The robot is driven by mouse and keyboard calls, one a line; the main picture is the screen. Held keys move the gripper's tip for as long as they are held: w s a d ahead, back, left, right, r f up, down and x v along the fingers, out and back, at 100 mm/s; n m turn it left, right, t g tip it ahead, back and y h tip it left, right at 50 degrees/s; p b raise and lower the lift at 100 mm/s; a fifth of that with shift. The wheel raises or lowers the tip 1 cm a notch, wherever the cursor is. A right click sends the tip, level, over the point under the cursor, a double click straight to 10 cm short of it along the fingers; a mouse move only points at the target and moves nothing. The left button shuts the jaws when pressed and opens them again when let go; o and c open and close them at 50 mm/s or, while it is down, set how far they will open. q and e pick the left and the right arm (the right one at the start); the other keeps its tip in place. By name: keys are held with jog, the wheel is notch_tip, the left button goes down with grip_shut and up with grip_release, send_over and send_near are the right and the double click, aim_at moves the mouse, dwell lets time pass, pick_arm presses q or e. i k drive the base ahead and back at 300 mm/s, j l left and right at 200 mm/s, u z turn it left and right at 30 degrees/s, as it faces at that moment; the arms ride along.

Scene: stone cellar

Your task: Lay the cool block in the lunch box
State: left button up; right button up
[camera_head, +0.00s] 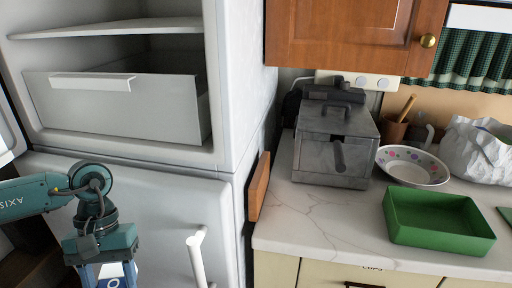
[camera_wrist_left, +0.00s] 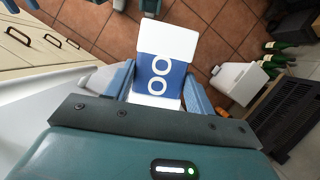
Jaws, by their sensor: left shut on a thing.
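The cool block (camera_wrist_left: 166,62) is white with a blue band and white rings. My left gripper (camera_wrist_left: 157,92) is shut on it, with one blue finger on each side. In the head view the left gripper (camera_head: 110,274) is at the bottom left, in front of the fridge, and only the top of the block shows before the frame cuts it off. The lunch box (camera_head: 436,246) is an open green rectangular box on the marble counter at the right. It looks empty inside. The gripper is well to the left of it. My right gripper is in neither view.
The fridge (camera_head: 222,90) stands open above, with a drawer (camera_head: 120,105) inside. A grey fryer (camera_head: 325,158), a flowered bowl (camera_head: 412,168) and a crumpled white bag (camera_head: 475,150) stand behind the lunch box. A wooden board (camera_head: 259,187) is between fridge and counter.

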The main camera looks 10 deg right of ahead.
aim_at(439, 228)
jog(key=k+l, duration=0.15)
jog(key=l, duration=0.25)
jog(key=k+l, duration=0.2)
jog(key=l, duration=0.15)
jog(key=k+l, duration=0.15)
jog(key=l, duration=0.25)
jog(key=k+l, duration=0.15)
jog(key=l, duration=0.2)
jog(key=k+l+z, duration=0.1)
jog(key=l+z, duration=0.25)
jog(key=k+l+z, duration=0.1)
jog(key=z, duration=0.2)
jog(key=l+z, duration=0.1)
jog(key=z, duration=0.45)
jog(key=i, duration=0.5)
